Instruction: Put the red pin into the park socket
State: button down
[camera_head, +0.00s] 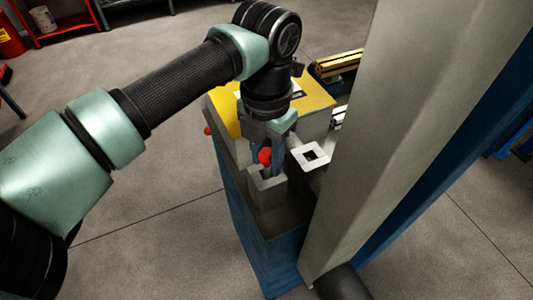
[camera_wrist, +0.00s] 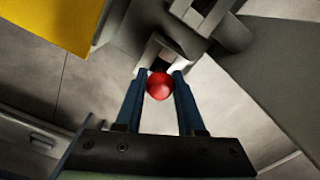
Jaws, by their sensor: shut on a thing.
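My gripper (camera_head: 264,160) points down and is shut on the red pin (camera_head: 265,156), whose round red head shows between the fingers. In the wrist view the red head (camera_wrist: 159,86) sits between my two blue fingertips (camera_wrist: 158,78). The pin's shank is hidden. A grey open-topped square socket (camera_head: 268,190) stands just below my gripper in the head view. A pale square plate with a dark square hole (camera_head: 310,155) is to its right. I cannot tell for sure which is the park socket, or whether the pin touches either.
A yellow-topped block (camera_head: 314,104) stands behind my gripper, with another red knob (camera_head: 208,131) at its left side. A large grey upright column (camera_head: 395,130) closes off the right. The blue pedestal (camera_head: 262,262) carries the sockets. Open floor lies left.

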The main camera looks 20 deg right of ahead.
grip_release()
dwell(0.6)
jog(key=shift+r, duration=0.1)
jog(key=shift+r+p, duration=2.5)
jog(key=shift+r, duration=1.45)
